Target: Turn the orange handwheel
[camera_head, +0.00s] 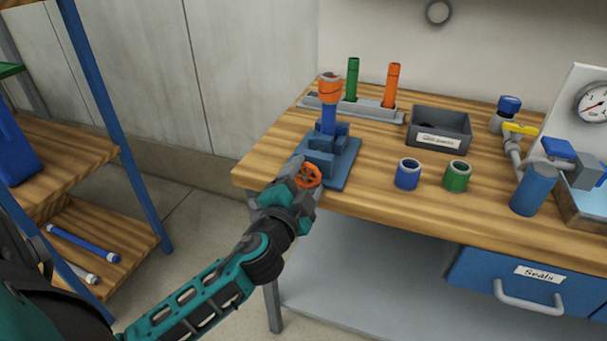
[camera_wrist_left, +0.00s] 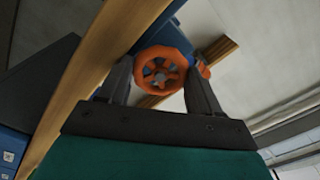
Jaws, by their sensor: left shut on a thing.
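The orange handwheel (camera_head: 307,175) is at the front of a blue vise-like fixture (camera_head: 339,165) near the left front corner of the wooden bench. My left gripper (camera_head: 305,182) is shut on the handwheel. In the left wrist view the spoked handwheel (camera_wrist_left: 162,72) sits between the two grey fingers of my left gripper (camera_wrist_left: 160,75), one on each side of its rim. A blue upright piece (camera_head: 328,119) with an orange top (camera_head: 329,87) stands in the fixture. My right gripper is not in view.
Behind the fixture, a grey rack (camera_head: 360,109) holds a green tube (camera_head: 352,78) and an orange tube (camera_head: 391,84). A grey bin (camera_head: 439,130), a blue ring (camera_head: 407,174) and a green ring (camera_head: 457,176) are to the right. A blue shelf post (camera_head: 105,110) stands at the left.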

